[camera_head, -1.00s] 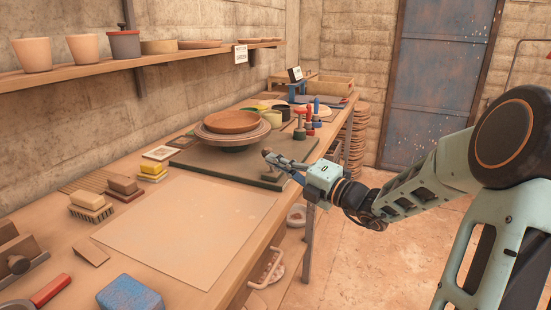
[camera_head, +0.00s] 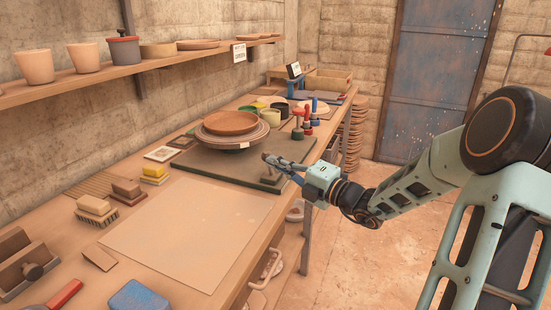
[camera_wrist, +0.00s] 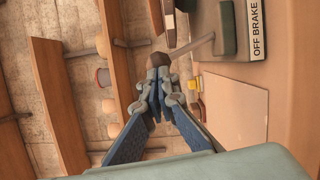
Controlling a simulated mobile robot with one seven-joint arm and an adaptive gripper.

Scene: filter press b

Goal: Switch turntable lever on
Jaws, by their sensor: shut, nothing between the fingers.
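The turntable (camera_head: 212,139) stands on a dark board (camera_head: 190,157) on the bench and carries a brown dish (camera_head: 230,122). In the wrist view a lever, a thin pale rod (camera_wrist: 190,47) with a dark brown knob (camera_wrist: 159,59), sticks out of a grey-green housing (camera_wrist: 229,28). A label (camera_wrist: 258,28) there reads "OFF BRAKE". My gripper (camera_head: 268,158) is over the board's front right corner, beside the turntable. Its closed fingertips (camera_wrist: 159,66) are right at the knob; I cannot tell whether they touch it. In the head view the gripper hides most of the lever.
A pale sheet (camera_head: 180,230), a yellow sponge (camera_head: 153,172) and brushes lie nearer on the bench. A wall shelf (camera_head: 160,63) with pots runs along the left. Open floor (camera_head: 340,260) lies to the right.

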